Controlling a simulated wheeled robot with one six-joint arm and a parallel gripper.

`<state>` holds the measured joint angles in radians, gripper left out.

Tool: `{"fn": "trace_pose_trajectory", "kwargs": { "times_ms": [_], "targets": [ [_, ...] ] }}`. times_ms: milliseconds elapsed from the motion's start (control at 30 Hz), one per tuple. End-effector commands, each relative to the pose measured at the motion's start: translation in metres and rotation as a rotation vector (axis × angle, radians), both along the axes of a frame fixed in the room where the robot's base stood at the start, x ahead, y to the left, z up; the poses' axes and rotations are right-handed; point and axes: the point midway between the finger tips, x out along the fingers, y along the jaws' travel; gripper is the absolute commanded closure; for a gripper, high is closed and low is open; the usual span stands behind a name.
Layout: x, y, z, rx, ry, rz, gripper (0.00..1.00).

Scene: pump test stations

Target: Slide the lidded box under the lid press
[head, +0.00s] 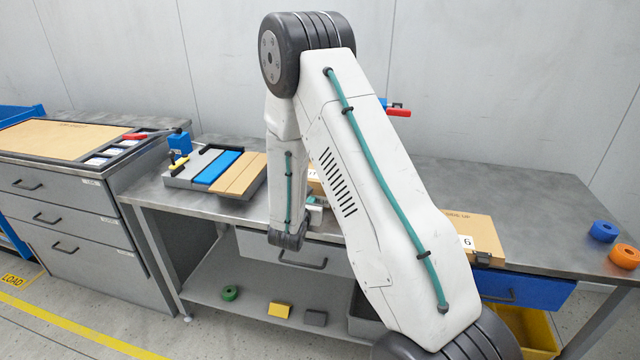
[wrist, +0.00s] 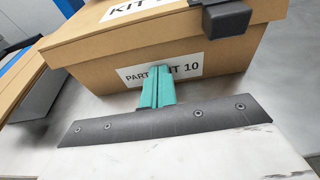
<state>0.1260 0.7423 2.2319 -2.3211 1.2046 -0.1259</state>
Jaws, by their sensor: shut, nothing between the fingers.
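The lidded box (wrist: 150,62) is brown cardboard with a white "KIT 10" label on its front, and fills the upper wrist view. Its lid (wrist: 135,20) is on. In the head view my arm hides most of the box; only a sliver with a label (head: 314,176) shows. My gripper (wrist: 157,78) is shut and empty, its teal fingers in front of the box's label; I cannot tell whether they touch. A dark block (wrist: 226,20) overlaps the lid's front right edge in the wrist view. A red handle (head: 399,112) behind my arm may belong to the lid press, which is mostly hidden.
A grey fixture (head: 185,178) with blue and tan strips stands left on the bench. A cardboard piece (head: 470,228) marked 6 lies at the right front edge. Blue (head: 603,231) and orange (head: 625,256) rings sit far right. The bench's back right is clear.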

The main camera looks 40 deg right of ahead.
Motion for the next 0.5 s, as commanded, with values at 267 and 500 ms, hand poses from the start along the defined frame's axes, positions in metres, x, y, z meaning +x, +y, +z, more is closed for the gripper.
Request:
{"fn": "trace_pose_trajectory", "kwargs": {
  "times_ms": [267,500],
  "targets": [
    [0.012,-0.016,0.000,0.001,0.000,-0.002,1.00],
    [0.023,-0.029,0.000,0.000,-0.001,-0.001,1.00]
  ]
}}
